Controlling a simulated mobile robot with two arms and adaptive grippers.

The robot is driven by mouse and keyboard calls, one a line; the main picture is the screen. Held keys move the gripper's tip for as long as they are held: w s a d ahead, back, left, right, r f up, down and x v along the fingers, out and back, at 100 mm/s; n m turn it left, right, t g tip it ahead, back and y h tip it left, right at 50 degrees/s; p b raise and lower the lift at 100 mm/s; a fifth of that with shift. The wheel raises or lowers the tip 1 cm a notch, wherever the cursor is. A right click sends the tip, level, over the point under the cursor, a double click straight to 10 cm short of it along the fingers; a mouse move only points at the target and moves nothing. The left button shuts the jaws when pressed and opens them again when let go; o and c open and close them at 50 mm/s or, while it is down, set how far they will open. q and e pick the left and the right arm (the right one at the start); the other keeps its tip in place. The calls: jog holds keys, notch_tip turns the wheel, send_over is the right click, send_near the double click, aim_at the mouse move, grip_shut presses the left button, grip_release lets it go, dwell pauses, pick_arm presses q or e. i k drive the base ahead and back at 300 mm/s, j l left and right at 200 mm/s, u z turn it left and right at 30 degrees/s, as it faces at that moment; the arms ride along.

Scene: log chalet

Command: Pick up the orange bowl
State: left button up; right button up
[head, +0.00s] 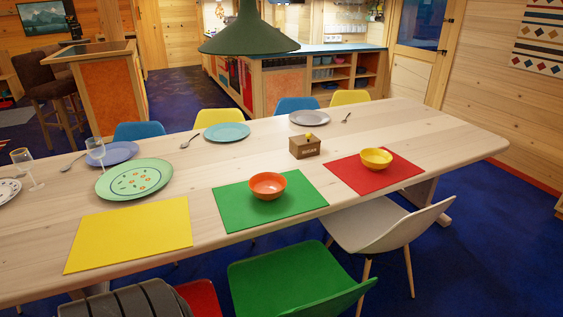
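The orange bowl (267,187) sits upright on a green placemat (305,204) near the front edge of the long wooden table (215,215). It looks empty and nothing covers it. Neither of my grippers shows in the head view.
A yellow bowl (376,158) stands on a red mat (407,171), right of a wooden box (305,147). A bare yellow mat (130,234) and a green plate (157,166) lie left. Green (290,270) and white (385,230) chairs stand at the near side. A green lamp (248,38) hangs above.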

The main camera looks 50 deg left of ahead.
aim_at(266, 185)
jog(key=u, duration=1.3)
